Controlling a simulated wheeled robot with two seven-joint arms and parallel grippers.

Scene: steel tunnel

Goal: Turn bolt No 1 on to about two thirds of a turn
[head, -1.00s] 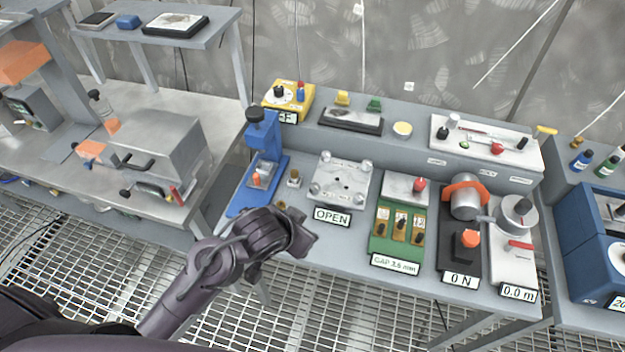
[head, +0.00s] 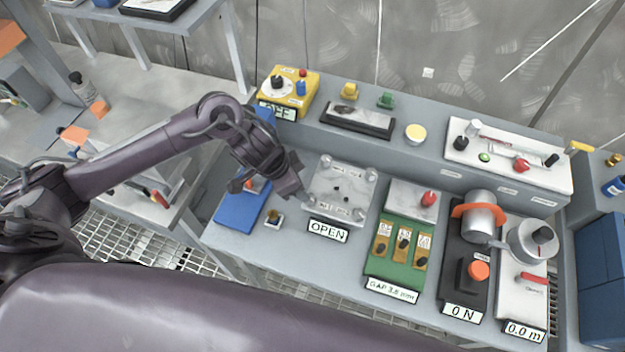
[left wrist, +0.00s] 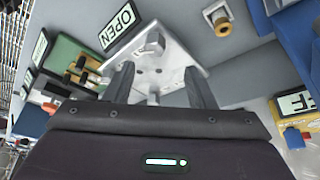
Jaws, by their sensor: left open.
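An "OPEN" sign (head: 328,230) stands before the plate. My left gripper (head: 299,190) is at the plate's left edge, close to the near left bolt. In the left wrist view its open, empty fingers (left wrist: 160,78) point towards the plate (left wrist: 170,62).
A blue stand (head: 240,211) and a small block with a brass piece (head: 274,217) are left of the plate. A green gauge board (head: 392,269) is to its right. A yellow box (head: 289,94) and a dark tray (head: 357,120) stand on the raised shelf behind.

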